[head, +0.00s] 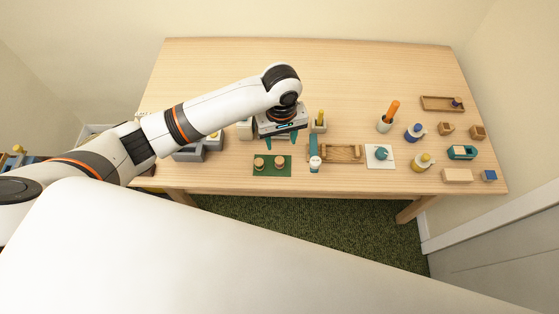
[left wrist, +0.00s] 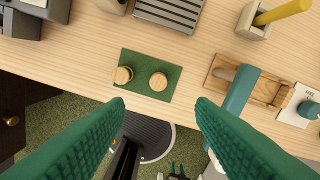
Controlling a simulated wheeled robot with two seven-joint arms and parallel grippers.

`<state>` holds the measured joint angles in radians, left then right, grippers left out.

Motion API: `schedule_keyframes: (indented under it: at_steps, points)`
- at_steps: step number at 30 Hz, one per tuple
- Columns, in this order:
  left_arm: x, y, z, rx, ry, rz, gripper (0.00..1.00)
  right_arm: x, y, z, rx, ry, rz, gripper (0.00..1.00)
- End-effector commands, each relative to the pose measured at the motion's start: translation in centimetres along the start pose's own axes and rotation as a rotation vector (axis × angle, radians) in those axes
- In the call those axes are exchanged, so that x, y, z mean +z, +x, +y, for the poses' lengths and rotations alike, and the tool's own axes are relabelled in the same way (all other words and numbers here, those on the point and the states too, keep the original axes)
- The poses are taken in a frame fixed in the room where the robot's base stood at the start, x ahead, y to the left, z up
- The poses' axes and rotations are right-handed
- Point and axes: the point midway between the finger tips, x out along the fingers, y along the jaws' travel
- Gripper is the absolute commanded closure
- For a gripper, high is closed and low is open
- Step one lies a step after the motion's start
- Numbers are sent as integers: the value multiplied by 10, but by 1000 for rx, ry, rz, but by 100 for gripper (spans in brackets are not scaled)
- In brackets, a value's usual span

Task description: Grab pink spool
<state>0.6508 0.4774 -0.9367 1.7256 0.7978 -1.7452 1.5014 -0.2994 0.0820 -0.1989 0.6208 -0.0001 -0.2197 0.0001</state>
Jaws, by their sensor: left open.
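I cannot make out a clearly pink spool in either view. Two round wooden pieces, like spools seen from above, stand on a dark green mat (head: 286,171) near the table's front edge. In the left wrist view they are the left piece (left wrist: 123,75) and the right piece (left wrist: 158,81). My left gripper (head: 281,141) is open and empty, above the table just behind the mat. In the left wrist view its green fingers (left wrist: 159,104) are spread wide, with the mat beyond their tips. Small dark prongs at that view's bottom may be my right gripper; their state is unclear.
Right of the mat are a teal-and-white item (head: 314,165), a wooden tray (head: 342,160) and a white card (head: 372,162). A pencil holder (head: 319,127) and grey blocks (head: 190,155) stand close by. The table's back (head: 370,70) is clear.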

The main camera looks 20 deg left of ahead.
Motion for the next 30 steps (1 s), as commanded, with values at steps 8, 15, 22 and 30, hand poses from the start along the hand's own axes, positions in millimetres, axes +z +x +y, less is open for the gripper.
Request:
schedule_keyframes:
  at_steps: [8, 15, 22, 30]
  points:
    - [0, 47, 1, 3, -4, 1, 50, -1, -4, 0, 0, 0, 2, 64]
    - [1, 66, 1, 1, -2, 0, 50, -1, -5, 1, 2, 0, 2, 64]
    - [2, 99, 3, 1, -2, 0, 50, 0, -10, 3, 4, 1, 2, 64]
    - [3, 114, 3, 0, -1, -1, 50, 0, -10, 3, 4, 0, 2, 64]
